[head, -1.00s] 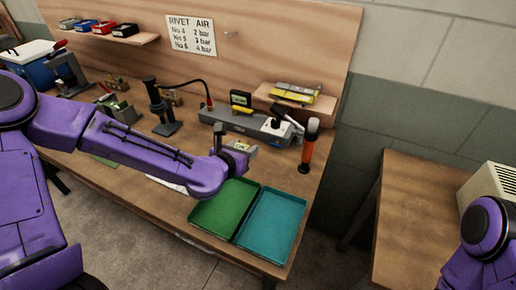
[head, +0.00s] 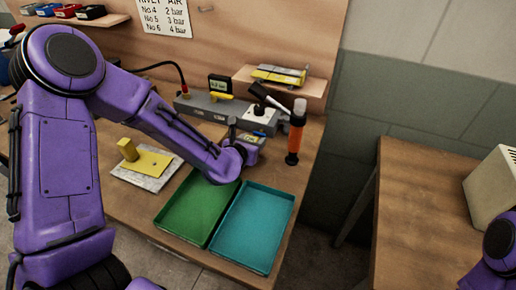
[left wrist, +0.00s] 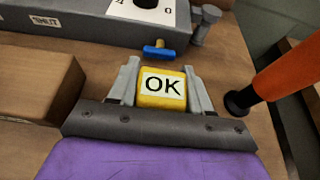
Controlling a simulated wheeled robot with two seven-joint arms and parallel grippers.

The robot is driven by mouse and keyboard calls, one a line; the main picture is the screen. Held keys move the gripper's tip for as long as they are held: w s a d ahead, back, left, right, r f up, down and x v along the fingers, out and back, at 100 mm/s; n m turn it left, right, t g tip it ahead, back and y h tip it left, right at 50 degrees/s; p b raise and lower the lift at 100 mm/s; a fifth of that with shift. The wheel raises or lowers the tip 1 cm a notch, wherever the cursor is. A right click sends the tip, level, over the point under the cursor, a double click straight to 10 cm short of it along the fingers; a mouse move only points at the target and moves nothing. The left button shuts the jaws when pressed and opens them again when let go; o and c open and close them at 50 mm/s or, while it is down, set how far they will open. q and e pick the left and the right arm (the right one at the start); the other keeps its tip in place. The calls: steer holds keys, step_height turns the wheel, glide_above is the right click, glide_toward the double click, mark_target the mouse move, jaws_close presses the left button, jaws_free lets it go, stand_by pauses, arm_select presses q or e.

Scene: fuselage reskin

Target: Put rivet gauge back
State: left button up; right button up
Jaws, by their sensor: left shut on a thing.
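My left gripper (head: 246,143) is over the bench behind the trays, beside the orange cylinder. In the left wrist view its two grey fingers (left wrist: 161,88) are shut on a small yellow block (left wrist: 162,92) with a white label reading OK. This block appears to be the rivet gauge; in the head view it is too small to make out clearly. A grey bar (left wrist: 65,35) with a blue handle (left wrist: 159,50) lies just beyond the fingers. My right gripper is outside the view.
An orange cylinder (head: 296,135) stands close right of the gripper. Green (head: 160,215) and teal (head: 285,215) trays lie in front. A yellow plate (head: 151,161) rests on a pale sheet to the left. A small shelf (head: 312,90) holds yellow items. A wooden block (left wrist: 35,85) is left in the wrist view.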

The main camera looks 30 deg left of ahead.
arm_select(q)
steer(key=shift+w+f, duration=0.35)
steer(key=shift+f, duration=0.1)
steer(key=shift+s, duration=0.15)
steer(key=shift+s+a+f, duration=0.15)
steer(key=shift+s, duration=0.05)
steer(key=o, duration=1.2)
steer(key=shift+w, duration=0.2)
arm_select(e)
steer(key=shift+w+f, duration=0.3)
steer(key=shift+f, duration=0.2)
